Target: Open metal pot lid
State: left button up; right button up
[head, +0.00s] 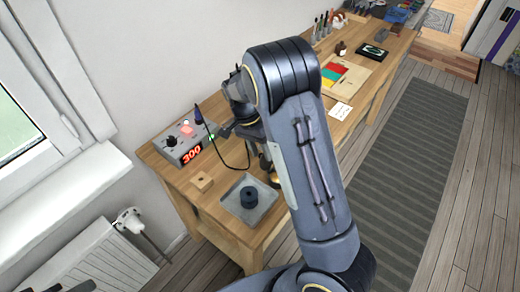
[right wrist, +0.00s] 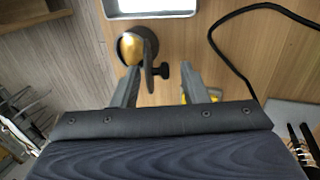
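A small round metal pot (right wrist: 130,48) with a gold inside and dark rim shows in the right wrist view. Its dark lid (right wrist: 148,58) stands nearly edge-on at the pot's right side, with a black knob (right wrist: 162,70) facing right. The lid appears raised off the pot's mouth. In the head view, the pot (head: 273,179) shows only partly behind my right arm. My right gripper (right wrist: 160,86) is open, its two fingers apart on either side of the knob; I see no contact. A dark part at the lower left of the head view may be my left gripper (head: 76,287), cut off.
A grey tray (head: 262,213) with a dark cylinder (head: 249,197) stands near the bench's front end. A small wooden block (head: 202,181) lies beside it.

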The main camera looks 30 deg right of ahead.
aim_at(262, 155)
grip_shut()
jog(key=shift+s+d+r+t+b, duration=0.1)
jog(key=shift+s+t+b, duration=0.2)
jog(key=shift+t+b, duration=0.4)
jog(key=shift+s+d+r+t+y+b, duration=0.3)
jog(key=shift+t+y, duration=0.2)
jog(key=shift+t, duration=0.2)
jog(key=shift+a, duration=0.1)
grip_release()
jog(key=r, duration=0.7)
jog(key=shift+w+a+r, duration=0.2)
jog(key=shift+w+r, duration=0.1)
jog(key=shift+r, duration=0.1)
